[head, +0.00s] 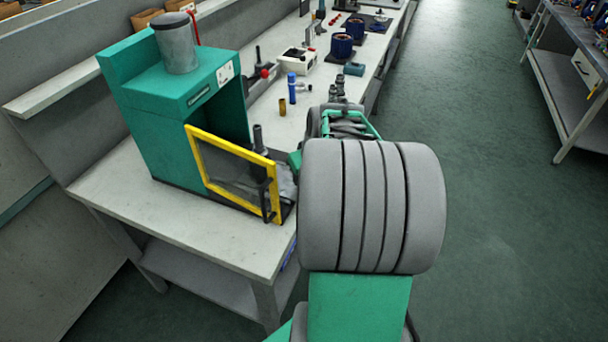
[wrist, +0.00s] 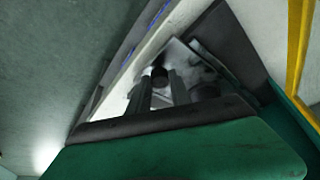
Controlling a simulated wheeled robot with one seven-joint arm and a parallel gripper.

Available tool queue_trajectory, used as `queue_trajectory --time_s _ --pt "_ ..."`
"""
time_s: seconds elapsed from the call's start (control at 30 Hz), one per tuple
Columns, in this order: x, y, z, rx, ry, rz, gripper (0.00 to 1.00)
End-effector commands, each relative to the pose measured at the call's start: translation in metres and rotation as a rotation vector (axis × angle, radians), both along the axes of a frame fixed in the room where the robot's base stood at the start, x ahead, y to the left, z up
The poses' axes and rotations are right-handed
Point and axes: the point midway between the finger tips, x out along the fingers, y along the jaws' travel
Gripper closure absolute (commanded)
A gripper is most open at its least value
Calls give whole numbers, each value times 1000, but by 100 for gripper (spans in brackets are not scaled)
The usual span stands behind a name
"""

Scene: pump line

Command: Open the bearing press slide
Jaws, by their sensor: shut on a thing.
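The bearing press (head: 165,130) is a green machine with a grey cylinder on top, at the left end of the bench. A yellow-framed clear guard (head: 235,172) with a black handle stands at its front. The slide (head: 285,182) shows as a grey plate low beside the guard, partly hidden by my arm. In the wrist view, the grey plate of the slide (wrist: 207,72) lies beyond my fingers. My gripper (wrist: 160,90) is shut on a dark round handle (wrist: 160,76) at the slide. My gripper is hidden behind my arm in the head view.
The bench (head: 180,222) has bare room in front of the press. Farther along it stand a blue bottle (head: 292,88), a small brass cylinder (head: 282,107), a white box (head: 298,60) and blue motor-like parts (head: 342,45). The floor to the right is clear up to another bench (head: 570,90).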

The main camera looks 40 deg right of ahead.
Motion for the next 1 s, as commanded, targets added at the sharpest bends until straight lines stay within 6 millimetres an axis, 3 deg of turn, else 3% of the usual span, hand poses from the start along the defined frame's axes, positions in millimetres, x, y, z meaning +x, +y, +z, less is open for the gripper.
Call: queue_trajectory --time_s 0.1,0.13,0.37,0.67,1.0 --pt "0 0 1 -1 -1 2 100" --pt "0 0 1 -1 -1 1 74" --pt "0 -1 0 0 -1 0 55" --pt "-1 -1 3 -1 -2 -1 53" --pt "-23 3 59 -3 -4 -1 53"
